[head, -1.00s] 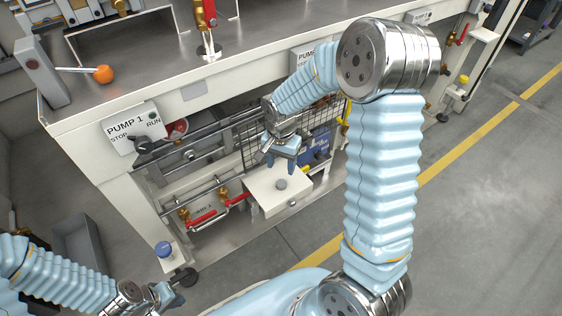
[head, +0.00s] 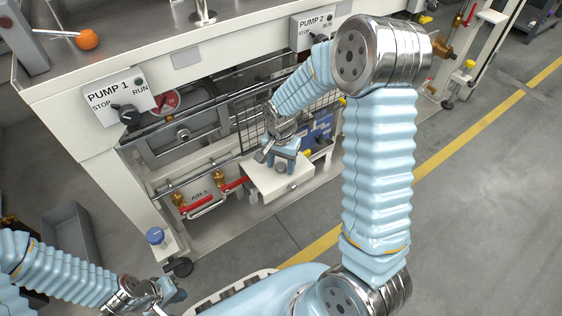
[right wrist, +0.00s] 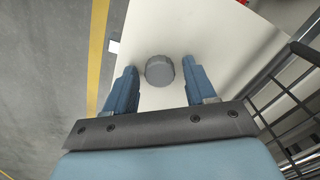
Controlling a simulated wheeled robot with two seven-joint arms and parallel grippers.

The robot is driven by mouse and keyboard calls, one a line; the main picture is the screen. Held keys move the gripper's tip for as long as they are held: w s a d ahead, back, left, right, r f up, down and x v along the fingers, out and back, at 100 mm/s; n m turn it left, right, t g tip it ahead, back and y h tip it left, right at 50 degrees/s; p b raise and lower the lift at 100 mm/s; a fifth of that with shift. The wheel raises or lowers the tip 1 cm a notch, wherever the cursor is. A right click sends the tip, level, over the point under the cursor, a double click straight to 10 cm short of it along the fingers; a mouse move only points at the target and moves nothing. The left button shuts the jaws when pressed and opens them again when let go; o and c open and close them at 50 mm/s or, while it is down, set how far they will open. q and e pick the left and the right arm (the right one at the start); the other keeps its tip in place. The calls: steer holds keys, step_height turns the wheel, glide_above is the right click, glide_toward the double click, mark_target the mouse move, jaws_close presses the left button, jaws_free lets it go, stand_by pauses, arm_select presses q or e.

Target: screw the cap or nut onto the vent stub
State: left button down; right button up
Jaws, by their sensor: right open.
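A round grey cap (right wrist: 159,70) with a ribbed edge stands on a white box top in the right wrist view, between the two spread blue fingers. My right gripper (right wrist: 158,82) is open, with a gap on both sides of the cap. In the head view my right gripper (head: 281,160) is over the white box (head: 263,178) and covers part of its top. My left gripper (head: 175,296) is low at the bottom left, away from the box; its finger opening cannot be made out. I cannot identify the vent stub with certainty.
Behind the box are a wire grille (head: 245,125) and a blue unit (head: 318,130). Red-handled valves (head: 197,203) are left of it. A blue knob (head: 155,236) sits on a bracket near a leg. Open floor (head: 480,200) lies right.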

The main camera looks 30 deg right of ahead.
jaws_close()
step_height(320, 180, up, 6)
steer(key=p, duration=0.4)
steer(key=shift+r+p, duration=0.1)
steer(key=shift+p, duration=0.25)
